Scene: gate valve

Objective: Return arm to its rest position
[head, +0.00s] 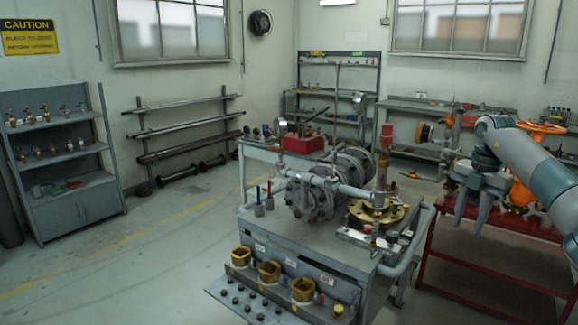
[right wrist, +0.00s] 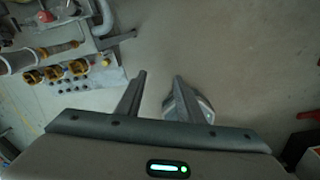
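My right gripper (head: 472,215) is at the right of the head view, raised in front of the red bench and to the right of the grey work cart (head: 290,262). Its fingers point down. In the right wrist view, the two fingers (right wrist: 156,98) stand apart with bare floor showing between them, so it is open and empty. A grey rounded piece shows beside the right-hand finger; I cannot tell what it is. My left gripper does not show in either view.
The cart carries a grey valve assembly (head: 312,200), a brass flange (head: 377,212) with an upright stem, and brass rings (head: 270,271) on its front shelf. A red bench (head: 500,255) with orange handwheels (head: 541,128) stands behind my right arm. Floor at left is clear.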

